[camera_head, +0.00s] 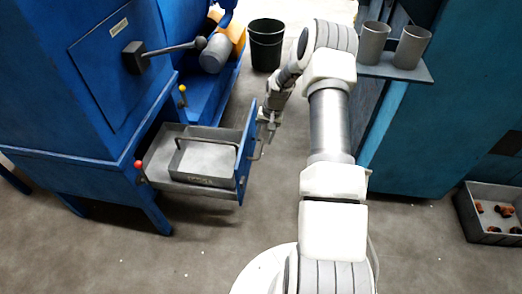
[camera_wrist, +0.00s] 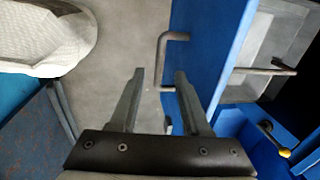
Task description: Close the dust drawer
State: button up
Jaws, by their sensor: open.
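The dust drawer (camera_head: 158,160) is a grey tray with a blue front panel, pulled out from the low part of the blue machine. An inner grey box with a bar handle sits in it. The drawer's front panel shows in the wrist view (camera_wrist: 212,45), with its metal handle (camera_wrist: 162,60) on the outer face. My gripper (camera_head: 268,124) is beside the outer face of this panel, near the handle. In the wrist view my gripper (camera_wrist: 159,74) is open, with nothing between its fingers. The handle appears just beyond the fingertips; I cannot tell whether they touch.
The blue machine (camera_head: 60,95) stands at left, with a lever (camera_head: 175,48), a red knob (camera_head: 139,166) and a yellow knob (camera_head: 182,89). A black bin (camera_head: 266,45) stands behind. A teal cabinet (camera_head: 450,110) and a grey crate (camera_head: 480,230) stand at right. Floor in front is clear.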

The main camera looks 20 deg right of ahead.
aim_at(260, 150)
jog(key=f, duration=0.2)
jog(key=f+b, duration=0.1)
jog(key=f, duration=0.1)
jog(key=a+f, duration=0.1)
jog(key=f, duration=0.1)
jog(key=shift+w+f, duration=0.1)
jog(key=shift+w, duration=0.25)
jog(key=shift+c, duration=0.2)
grip_shut()
dwell(0.9)
